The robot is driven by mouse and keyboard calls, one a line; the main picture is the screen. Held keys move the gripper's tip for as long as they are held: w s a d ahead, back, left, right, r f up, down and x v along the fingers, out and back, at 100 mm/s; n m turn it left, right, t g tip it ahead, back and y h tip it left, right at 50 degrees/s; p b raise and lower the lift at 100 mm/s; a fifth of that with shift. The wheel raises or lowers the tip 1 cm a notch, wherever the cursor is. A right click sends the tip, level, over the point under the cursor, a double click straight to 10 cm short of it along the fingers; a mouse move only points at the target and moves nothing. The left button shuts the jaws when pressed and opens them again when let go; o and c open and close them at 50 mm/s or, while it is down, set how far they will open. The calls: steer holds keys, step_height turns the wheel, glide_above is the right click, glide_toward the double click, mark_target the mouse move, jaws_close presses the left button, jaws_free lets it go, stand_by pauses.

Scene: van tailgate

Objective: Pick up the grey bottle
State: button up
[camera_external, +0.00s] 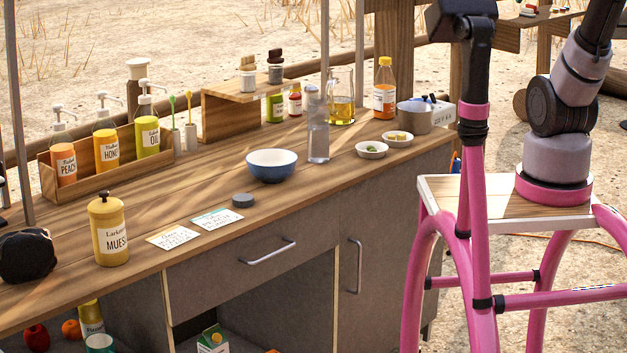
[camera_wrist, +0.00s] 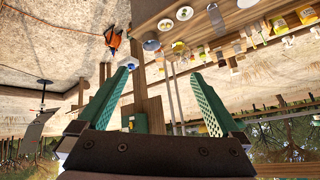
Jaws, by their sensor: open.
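The grey bottle (camera_external: 318,128) is tall, slim and translucent. It stands upright on the wooden counter, right of the blue bowl (camera_external: 272,165) and left of two small white dishes (camera_external: 372,149). In the tilted wrist view, a slim translucent shape beyond the white dishes (camera_wrist: 184,13) appears to be the same bottle (camera_wrist: 216,19). My gripper (camera_wrist: 164,84) shows in the wrist view with its two green fingers wide apart and nothing between them. It is well away from the counter items. The external view shows part of my arm at the right, but not the gripper.
Behind the bottle stand an amber-filled glass jug (camera_external: 341,98) and an orange bottle (camera_external: 385,90). A grey tub (camera_external: 414,117) is at the counter's right end. A wooden riser (camera_external: 238,105) with jars is behind left. The counter front beside the bottle is clear.

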steer(key=w+a+f+n+t, duration=0.1)
steer(key=w+a+f+n, duration=0.1)
steer(key=w+n, duration=0.4)
steer(key=w+a+f+n+t, duration=0.15)
steer(key=w+n, duration=0.25)
steer(key=w, duration=0.5)
step_height(320, 180, up, 3)
steer(key=n+t+y, duration=0.5)
steer(key=n+y, duration=0.2)
steer(key=n, duration=2.4)
glide_above(325, 137)
steer(key=v, duration=0.5)
steer(key=shift+n, duration=0.5)
step_height(325, 137, down, 46)
steer(key=shift+r, duration=0.15)
steer(key=x, duration=0.4)
steer(key=shift+w+a+f, duration=0.1)
steer(key=shift+w+f, duration=0.05)
steer(key=shift+f, duration=0.1)
steer(key=shift+f+x, duration=0.2)
steer(key=shift+x, duration=3)
steer(key=shift+c, duration=0.3)
